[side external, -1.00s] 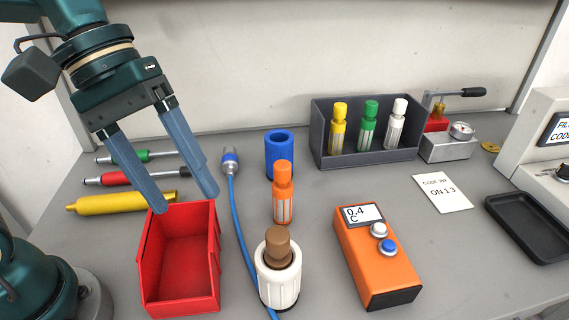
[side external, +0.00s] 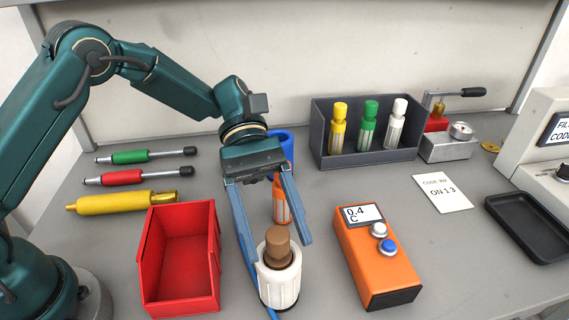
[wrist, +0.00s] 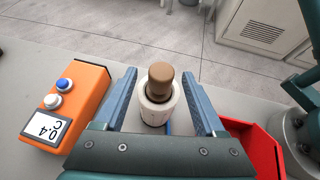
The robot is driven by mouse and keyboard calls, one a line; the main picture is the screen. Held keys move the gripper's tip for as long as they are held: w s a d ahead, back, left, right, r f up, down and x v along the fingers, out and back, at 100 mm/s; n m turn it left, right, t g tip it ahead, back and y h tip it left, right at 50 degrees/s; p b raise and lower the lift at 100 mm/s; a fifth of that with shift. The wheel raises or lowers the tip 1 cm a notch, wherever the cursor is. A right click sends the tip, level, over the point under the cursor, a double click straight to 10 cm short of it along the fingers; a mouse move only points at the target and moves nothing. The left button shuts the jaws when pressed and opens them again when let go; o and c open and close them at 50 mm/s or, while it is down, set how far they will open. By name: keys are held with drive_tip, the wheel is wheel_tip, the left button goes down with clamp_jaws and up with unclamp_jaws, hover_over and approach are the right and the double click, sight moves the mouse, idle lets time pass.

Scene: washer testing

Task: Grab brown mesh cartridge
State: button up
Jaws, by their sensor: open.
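The brown mesh cartridge (side external: 278,247) stands upright in a white ribbed cup (side external: 279,284), with only its brown top showing; its lower part is hidden inside the cup. In the wrist view the brown cartridge (wrist: 160,80) and the white cup (wrist: 155,113) show between the two blue fingers. My gripper (side external: 278,252) is open and empty, pointing down, with its fingertips around or just above the cartridge. It also shows in the wrist view (wrist: 160,78). I cannot tell how far the fingertips are from the cartridge.
A red bin (side external: 180,292) is left of the cup and an orange meter (side external: 376,262) is right. A grey rack (side external: 330,158) holds yellow, green and white cartridges. A blue cable runs beside the cup.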

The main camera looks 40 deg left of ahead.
sight(282, 255)
drive_tip(key=shift+x, duration=2.25)
clamp_jaws()
